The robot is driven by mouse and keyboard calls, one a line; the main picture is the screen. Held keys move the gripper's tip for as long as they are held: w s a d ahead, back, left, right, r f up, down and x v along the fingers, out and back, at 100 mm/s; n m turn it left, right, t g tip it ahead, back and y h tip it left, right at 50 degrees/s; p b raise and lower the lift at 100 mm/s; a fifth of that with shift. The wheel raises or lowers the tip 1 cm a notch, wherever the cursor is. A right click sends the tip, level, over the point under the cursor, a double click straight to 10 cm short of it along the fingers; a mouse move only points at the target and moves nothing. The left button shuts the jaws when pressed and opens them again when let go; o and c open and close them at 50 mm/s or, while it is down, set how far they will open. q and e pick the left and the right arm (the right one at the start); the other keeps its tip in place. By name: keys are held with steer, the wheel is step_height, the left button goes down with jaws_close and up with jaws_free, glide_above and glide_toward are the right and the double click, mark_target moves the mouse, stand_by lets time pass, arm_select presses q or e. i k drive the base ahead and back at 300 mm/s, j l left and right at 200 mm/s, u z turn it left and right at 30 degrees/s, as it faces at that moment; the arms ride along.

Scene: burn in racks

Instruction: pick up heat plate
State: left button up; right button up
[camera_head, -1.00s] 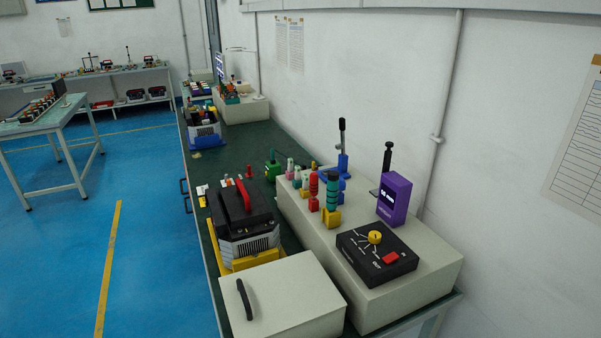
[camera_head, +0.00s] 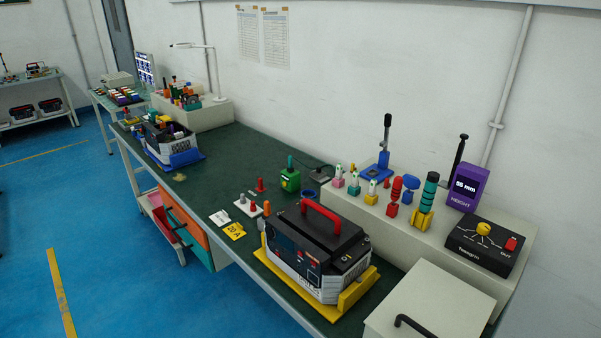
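I cannot tell which thing, if any, is the heat plate; nothing carries a readable label saying so. Small flat plates lie on the green bench top left of the black and grey device (camera_head: 318,248): a white one (camera_head: 219,218) and a yellow one marked 20 A (camera_head: 235,231). A white base with red and orange posts (camera_head: 250,208) stands beside them. The device has a red handle and sits in a yellow tray (camera_head: 357,291). Neither gripper is in view.
A pale raised box (camera_head: 408,240) along the wall carries a purple height display (camera_head: 467,188), a black dial box (camera_head: 488,245) and colored posts. A lidded box (camera_head: 430,305) stands at the front right. The bench middle (camera_head: 225,165) is clear. Blue floor lies left.

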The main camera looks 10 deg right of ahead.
mark_target(319, 175)
steer(key=i+j, duration=0.15)
steer(key=j, duration=0.2)
steer(key=i+j+z, duration=0.1)
steer(key=j, duration=0.25)
steer(key=i+j+z, duration=0.1)
steer(key=i+j, duration=0.3)
steer(key=j, duration=0.3)
steer(key=i+j+z, duration=0.1)
steer(key=j, duration=0.25)
steer(key=i+j, duration=0.15)
steer(key=j, duration=0.25)
steer(key=l+z, duration=0.05)
